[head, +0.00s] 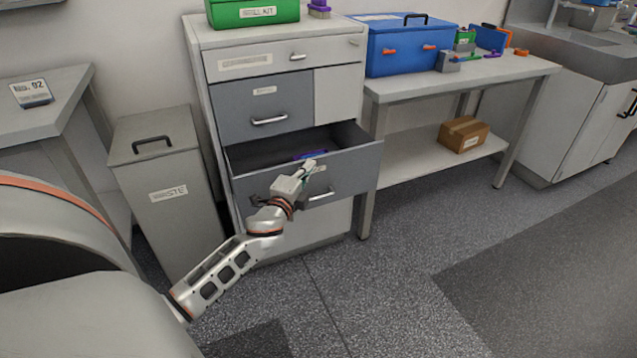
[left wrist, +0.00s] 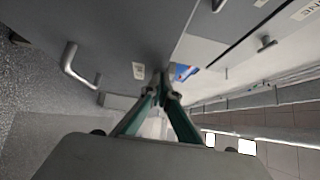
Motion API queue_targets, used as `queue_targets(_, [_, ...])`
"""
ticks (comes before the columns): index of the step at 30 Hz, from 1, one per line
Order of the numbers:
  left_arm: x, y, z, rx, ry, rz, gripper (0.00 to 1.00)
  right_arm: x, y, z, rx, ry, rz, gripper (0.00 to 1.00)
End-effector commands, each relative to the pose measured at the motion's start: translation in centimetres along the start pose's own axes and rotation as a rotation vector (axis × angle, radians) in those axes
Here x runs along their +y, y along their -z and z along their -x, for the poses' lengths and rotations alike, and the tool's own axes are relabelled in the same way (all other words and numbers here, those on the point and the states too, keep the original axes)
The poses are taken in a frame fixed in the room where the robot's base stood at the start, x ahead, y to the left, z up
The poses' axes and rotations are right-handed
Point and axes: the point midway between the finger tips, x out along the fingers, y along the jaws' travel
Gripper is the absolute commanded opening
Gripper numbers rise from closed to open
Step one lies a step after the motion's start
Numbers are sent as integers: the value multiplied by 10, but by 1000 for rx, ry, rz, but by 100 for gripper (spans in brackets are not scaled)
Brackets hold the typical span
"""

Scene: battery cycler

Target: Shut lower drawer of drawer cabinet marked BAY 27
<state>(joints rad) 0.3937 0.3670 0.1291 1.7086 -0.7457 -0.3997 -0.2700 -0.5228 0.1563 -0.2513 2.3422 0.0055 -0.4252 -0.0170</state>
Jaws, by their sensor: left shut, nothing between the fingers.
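The drawer cabinet (head: 207,98) stands against the wall in the head view; its labels are too small to read surely. Its lower drawer (head: 352,172) is pulled well out, with a bar handle (head: 318,196) on its grey front. A blue-purple item (head: 311,154) lies inside it. My left gripper (head: 313,166) is shut and empty at the drawer front, near its top edge and above the handle. Whether it touches is unclear. In the left wrist view, the fingertips (left wrist: 160,88) meet near the drawer front (left wrist: 115,40), with the handle (left wrist: 80,68) to the left. My right gripper is not in view.
A grey waste bin (head: 157,165) stands left of the cabinet. A bench (head: 470,80) with a blue toolbox (head: 405,48) stands to the right, with a cardboard box (head: 463,134) on its lower shelf. The upper grey drawer (head: 262,105) looks shut. Floor in front is clear.

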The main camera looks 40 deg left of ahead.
Motion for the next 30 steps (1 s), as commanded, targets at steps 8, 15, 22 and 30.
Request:
queue_targets(8, [4,-50,-49,-1,-4,-4,0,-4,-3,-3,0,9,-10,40])
queue_targets(15, [4,-76,-75,0,-4,-2,0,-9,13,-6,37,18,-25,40])
queue_targets(22, [2,-87,-86,1,-2,-1,0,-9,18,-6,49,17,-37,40])
queue_targets(30, [1,-88,-88,1,-1,-1,0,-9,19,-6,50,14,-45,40])
